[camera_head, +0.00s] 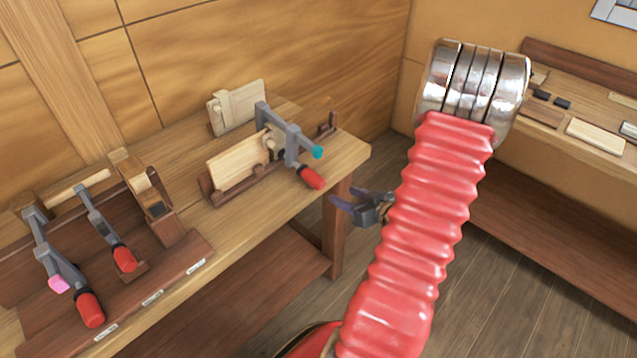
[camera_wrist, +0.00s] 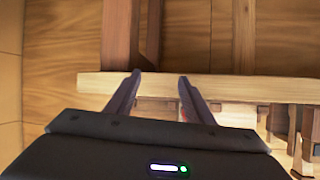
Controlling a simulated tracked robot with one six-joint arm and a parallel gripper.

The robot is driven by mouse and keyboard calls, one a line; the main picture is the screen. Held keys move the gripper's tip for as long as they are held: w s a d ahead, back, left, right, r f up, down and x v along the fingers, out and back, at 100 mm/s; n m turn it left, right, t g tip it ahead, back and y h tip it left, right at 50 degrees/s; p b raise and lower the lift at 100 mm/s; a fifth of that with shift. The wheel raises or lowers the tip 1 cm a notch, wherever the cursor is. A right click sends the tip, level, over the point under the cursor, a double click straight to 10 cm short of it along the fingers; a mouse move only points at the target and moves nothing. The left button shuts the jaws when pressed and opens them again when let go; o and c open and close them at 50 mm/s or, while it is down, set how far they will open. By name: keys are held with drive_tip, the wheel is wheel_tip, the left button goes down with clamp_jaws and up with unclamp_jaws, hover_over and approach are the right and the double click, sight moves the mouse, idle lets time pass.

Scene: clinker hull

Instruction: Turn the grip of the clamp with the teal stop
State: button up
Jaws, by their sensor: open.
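The clamp (camera_head: 282,133) with the teal stop (camera_head: 317,152) is grey and sits across a pale board (camera_head: 236,164) on the bench. Its red grip (camera_head: 311,177) points down and right, near the bench's right end. My gripper (camera_head: 343,199) is open, just right of and slightly below the red grip, apart from it in the head view. In the wrist view my gripper's two dark fingers (camera_wrist: 160,76) stand apart, with the pale bench edge (camera_wrist: 230,88) behind them. A small red patch shows by the right finger; I cannot tell what it is.
At the bench's left, a clamp with a pink stop (camera_head: 59,284) and another red-gripped clamp (camera_head: 124,258) rest on a dark rack (camera_head: 180,255). A second pale board (camera_head: 237,105) stands behind. Another bench (camera_head: 540,130) is at right. Open floor (camera_head: 480,270) lies between.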

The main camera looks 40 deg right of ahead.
drive_tip(key=a+r+g+h, duration=0.2)
drive_tip(key=a+r+g, duration=0.6)
drive_tip(key=a+r, duration=0.75)
drive_tip(key=s+a+r+n+y, duration=0.1)
drive_tip(key=s+a+r, duration=0.1)
drive_tip(key=a, duration=0.5)
drive_tip(key=s+a+r+n+y, duration=0.1)
drive_tip(key=s+a+r, duration=0.1)
drive_tip(key=a+r, duration=0.2)
drive_tip(key=s+a+r+y, duration=0.1)
drive_tip(key=s+a+r, duration=0.1)
drive_tip(key=a, duration=0.8)
drive_tip(key=shift+s+a+r+n+t+y, duration=0.25)
drive_tip(key=shift+a+r+n+t+y, duration=0.15)
drive_tip(key=shift+r, duration=0.15)
drive_tip(key=shift+c, duration=0.6)
